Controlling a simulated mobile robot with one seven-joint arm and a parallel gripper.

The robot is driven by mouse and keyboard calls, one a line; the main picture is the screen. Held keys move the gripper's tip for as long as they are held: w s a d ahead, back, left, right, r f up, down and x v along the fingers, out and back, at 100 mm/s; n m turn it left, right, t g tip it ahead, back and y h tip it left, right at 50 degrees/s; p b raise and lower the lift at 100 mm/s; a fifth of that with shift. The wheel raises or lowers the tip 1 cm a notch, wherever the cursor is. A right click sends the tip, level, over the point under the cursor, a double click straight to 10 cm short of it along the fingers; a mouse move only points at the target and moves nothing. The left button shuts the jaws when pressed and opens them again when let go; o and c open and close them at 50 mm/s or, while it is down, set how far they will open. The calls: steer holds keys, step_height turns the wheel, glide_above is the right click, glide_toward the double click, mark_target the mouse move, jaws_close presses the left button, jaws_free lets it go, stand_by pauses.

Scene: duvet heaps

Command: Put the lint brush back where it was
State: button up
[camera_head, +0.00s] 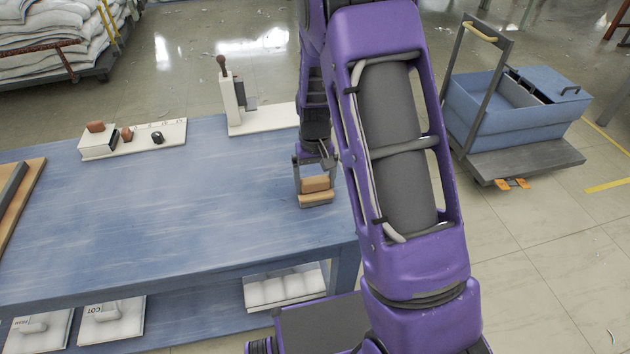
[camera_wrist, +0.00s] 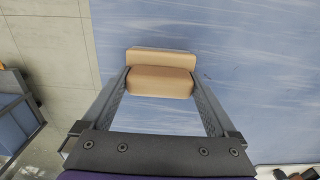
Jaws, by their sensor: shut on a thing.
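My gripper (camera_head: 315,188) is over the right end of the blue table and is shut on a tan, wood-coloured block in two steps, which I take to be the lint brush (camera_head: 317,185). In the wrist view the lint brush (camera_wrist: 160,82) sits between the tips of both fingers, lying crosswise, with blue tabletop behind it. I cannot tell whether its underside touches the table. A white rack (camera_head: 165,139) at the table's far left holds a brown block, a smaller brown piece and a black piece, with small marks along its back.
A white stand (camera_head: 262,119) with an upright brown-knobbed post is at the table's far edge, left of my arm. A brown-edged board (camera_head: 28,205) lies at the left. The middle of the blue tabletop (camera_head: 200,220) is clear. A blue cart (camera_head: 515,110) stands on the floor at right.

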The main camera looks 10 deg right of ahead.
mark_target(315, 178)
steer(key=shift+f, duration=0.15)
steer(key=o, duration=0.9)
steer(key=shift+o, duration=0.2)
step_height(315, 178, up, 12)
steer(key=p, duration=0.1)
steer(key=shift+r, duration=0.2)
